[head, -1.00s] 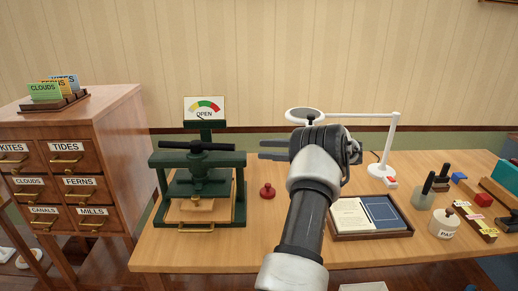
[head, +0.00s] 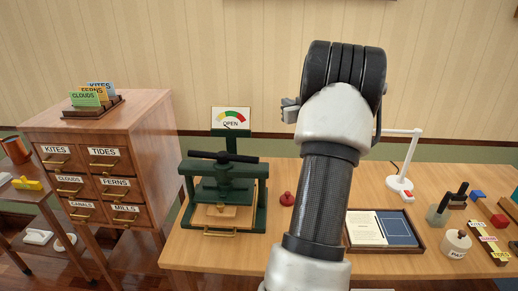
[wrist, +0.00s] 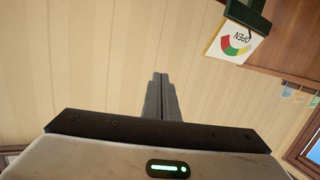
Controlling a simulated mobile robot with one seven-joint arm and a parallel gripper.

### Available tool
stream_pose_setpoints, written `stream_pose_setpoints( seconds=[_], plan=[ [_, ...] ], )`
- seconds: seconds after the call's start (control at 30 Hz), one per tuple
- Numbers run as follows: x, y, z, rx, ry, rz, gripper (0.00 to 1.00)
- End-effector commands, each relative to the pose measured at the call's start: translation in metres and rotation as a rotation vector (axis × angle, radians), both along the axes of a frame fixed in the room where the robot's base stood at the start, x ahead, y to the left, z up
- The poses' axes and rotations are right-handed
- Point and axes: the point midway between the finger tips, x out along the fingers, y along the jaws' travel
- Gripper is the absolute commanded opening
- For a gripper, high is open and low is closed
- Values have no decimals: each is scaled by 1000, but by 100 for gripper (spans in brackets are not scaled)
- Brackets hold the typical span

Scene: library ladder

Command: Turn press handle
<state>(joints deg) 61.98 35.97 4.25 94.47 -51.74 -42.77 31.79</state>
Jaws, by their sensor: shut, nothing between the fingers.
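The green press (head: 222,190) stands on the left part of the wooden table. Its black bar handle (head: 223,157) lies across the top, nearly level.
A card-drawer cabinet (head: 97,160) stands left of the press. A red knob-like piece (head: 287,199) sits right of the press. A book tray (head: 384,231), a white lamp (head: 400,185) and several small items stand further right. The air above the press is clear.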

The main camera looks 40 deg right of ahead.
Motion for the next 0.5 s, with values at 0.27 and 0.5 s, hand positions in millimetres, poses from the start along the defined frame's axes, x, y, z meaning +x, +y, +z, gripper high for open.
stream_pose_setpoints(
  seconds=[0.27,0.5],
  plan=[
    [-38,109,-17,352,391,-242,0],
    [-97,219,-45,548,713,-293,0]
  ],
)
